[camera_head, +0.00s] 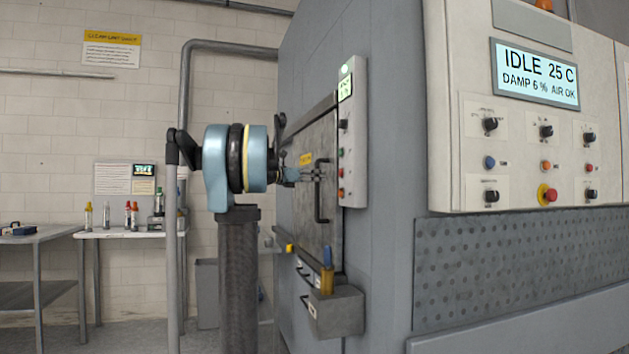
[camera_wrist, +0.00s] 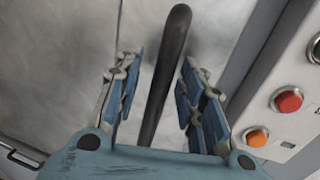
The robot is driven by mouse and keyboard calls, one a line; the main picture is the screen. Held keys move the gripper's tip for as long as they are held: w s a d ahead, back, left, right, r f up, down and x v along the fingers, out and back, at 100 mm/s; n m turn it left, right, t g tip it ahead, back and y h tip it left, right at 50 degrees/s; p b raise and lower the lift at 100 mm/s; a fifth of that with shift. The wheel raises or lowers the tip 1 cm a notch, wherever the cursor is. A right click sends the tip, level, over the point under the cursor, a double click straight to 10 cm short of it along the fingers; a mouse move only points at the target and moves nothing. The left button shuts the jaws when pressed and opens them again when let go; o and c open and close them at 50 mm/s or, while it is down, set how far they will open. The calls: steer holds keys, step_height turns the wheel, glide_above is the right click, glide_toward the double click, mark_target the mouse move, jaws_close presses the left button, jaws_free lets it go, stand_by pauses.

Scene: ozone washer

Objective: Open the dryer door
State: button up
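The door (camera_head: 300,215) is a worn grey metal panel on the side of the large grey machine and looks shut. It carries a dark upright bar handle (camera_head: 319,208). In the wrist view the handle (camera_wrist: 168,65) runs between the two blue-padded fingers of my gripper (camera_wrist: 160,88). The fingers are open, with gaps visible on both sides of the bar. In the head view my gripper (camera_head: 312,175) is at the upper part of the handle. My own arm hides part of the door's left side.
A narrow button panel (camera_head: 352,130) stands just right of the door; its red button (camera_wrist: 287,100) is close to my right finger. A grey box (camera_head: 336,312) with a yellow-and-blue item sticks out below the door. The main display (camera_head: 537,75) reads IDLE 25 C.

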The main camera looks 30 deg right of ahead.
steer(key=shift+d, duration=0.25)
jaws_close()
